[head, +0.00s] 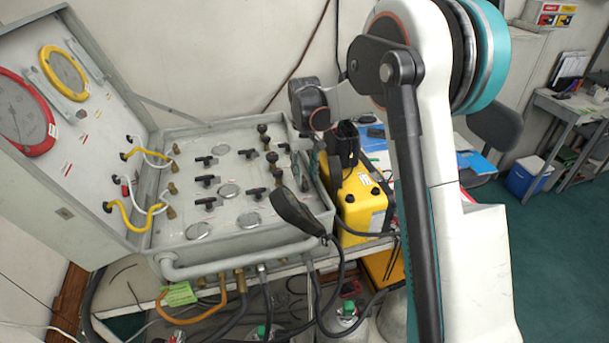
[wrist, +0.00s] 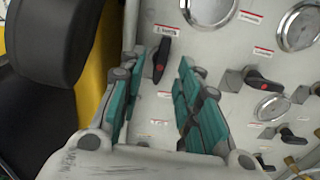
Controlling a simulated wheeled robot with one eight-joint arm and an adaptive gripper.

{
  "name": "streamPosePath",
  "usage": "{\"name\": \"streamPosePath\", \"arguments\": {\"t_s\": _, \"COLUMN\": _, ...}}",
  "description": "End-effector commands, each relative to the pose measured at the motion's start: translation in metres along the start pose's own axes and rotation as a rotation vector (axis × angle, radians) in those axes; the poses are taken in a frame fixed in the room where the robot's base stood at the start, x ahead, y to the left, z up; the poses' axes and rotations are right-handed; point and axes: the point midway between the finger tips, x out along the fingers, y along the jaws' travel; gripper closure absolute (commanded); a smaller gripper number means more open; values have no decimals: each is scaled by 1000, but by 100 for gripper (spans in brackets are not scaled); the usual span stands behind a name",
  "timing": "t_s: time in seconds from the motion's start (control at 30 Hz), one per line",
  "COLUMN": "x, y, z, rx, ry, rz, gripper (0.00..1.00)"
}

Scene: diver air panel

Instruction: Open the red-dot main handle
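The space between the fingers looks empty, and I cannot tell whether the tips reach the handle's depth. I cannot tell which handle there has the dot.
Another black handle (wrist: 265,80) and round gauges (wrist: 298,25) lie to the right in the wrist view. A yellow box (head: 360,205) stands close right of the case. The raised lid (head: 75,165) carries yellow hoses (head: 122,218). Hoses hang below the front pipe (head: 235,258).

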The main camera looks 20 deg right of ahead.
Motion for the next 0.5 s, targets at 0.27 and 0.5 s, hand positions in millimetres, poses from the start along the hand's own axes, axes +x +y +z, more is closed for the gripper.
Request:
{"name": "streamPosePath", "arguments": {"t_s": 0.27, "x": -41, "y": 0, "z": 0, "rx": -1, "ry": 0, "rz": 0, "gripper": 69}}
{"name": "streamPosePath", "arguments": {"t_s": 0.5, "x": -58, "y": -1, "z": 0, "rx": -1, "ry": 0, "rz": 0, "gripper": 69}}
